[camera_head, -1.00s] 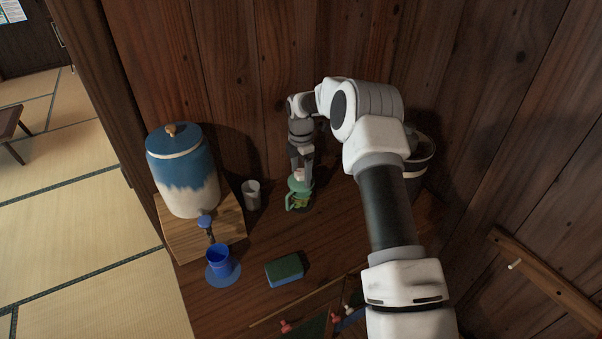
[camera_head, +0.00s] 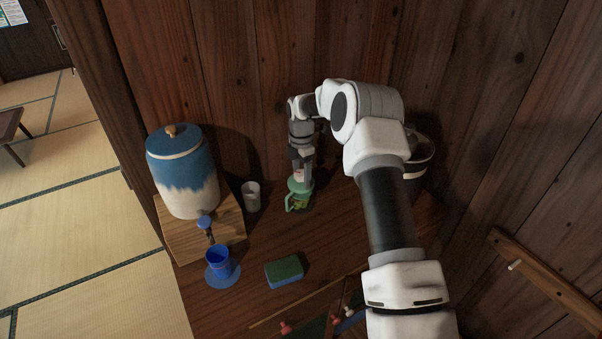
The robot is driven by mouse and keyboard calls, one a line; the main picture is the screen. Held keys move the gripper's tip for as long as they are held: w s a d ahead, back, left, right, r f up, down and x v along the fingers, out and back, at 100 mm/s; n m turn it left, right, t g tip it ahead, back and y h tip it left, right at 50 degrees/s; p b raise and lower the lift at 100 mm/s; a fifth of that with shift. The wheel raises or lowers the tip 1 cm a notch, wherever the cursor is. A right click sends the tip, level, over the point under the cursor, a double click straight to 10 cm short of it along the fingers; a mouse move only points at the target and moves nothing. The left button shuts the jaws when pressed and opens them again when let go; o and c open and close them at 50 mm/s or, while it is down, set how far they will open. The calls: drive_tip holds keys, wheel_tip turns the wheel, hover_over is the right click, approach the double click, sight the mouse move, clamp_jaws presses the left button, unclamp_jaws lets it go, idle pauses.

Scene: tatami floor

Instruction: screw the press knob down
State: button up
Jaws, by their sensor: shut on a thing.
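A small green press (camera_head: 297,200) with a side handle stands upright on the wooden counter near the back wall. Its pale knob (camera_head: 298,175) shows on top, partly covered by the fingers. My gripper (camera_head: 300,170) points down from above and is shut on the knob. My wrist and arm come in from the right and hide the space behind and beside them.
A blue and cream lidded dispenser (camera_head: 184,172) stands on a wooden block (camera_head: 190,239) at left. A blue cup (camera_head: 219,260) sits on a blue coaster below its tap. A grey cup (camera_head: 251,195) stands left of the press, a green-topped sponge (camera_head: 284,271) in front.

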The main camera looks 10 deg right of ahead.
sight(301, 173)
drive_tip(key=shift+a+f, duration=0.15)
drive_tip(key=shift+f, duration=0.45)
drive_tip(key=shift+f+m+b, duration=0.1)
drive_tip(key=shift+m+b, duration=0.3)
drive_tip(key=shift+m, duration=0.6)
drive_tip(key=shift+c, duration=0.3)
drive_tip(key=m, duration=0.2)
drive_tip(key=shift+m, duration=0.3)
drive_tip(key=m+b, duration=0.1)
drive_tip(key=m, duration=0.4)
drive_tip(key=shift+a, duration=0.1)
drive_tip(key=m+b, duration=0.1)
drive_tip(key=m, duration=0.5)
drive_tip(key=shift+m, duration=0.4)
drive_tip(key=shift+c, duration=1)
drive_tip(key=m, duration=0.3)
drive_tip(key=shift+m, duration=0.4)
drive_tip(key=o, duration=0.8)
drive_tip(key=shift+o, duration=0.8)
drive_tip(key=shift+d+r+p, duration=0.2)
drive_tip(key=shift+r+p, duration=0.3)
drive_tip(key=shift+r, duration=0.2)
drive_tip(key=shift+w+r+p, duration=0.2)
drive_tip(key=shift+r+p, duration=1.95)
drive_tip(key=shift+r, duration=1.9)
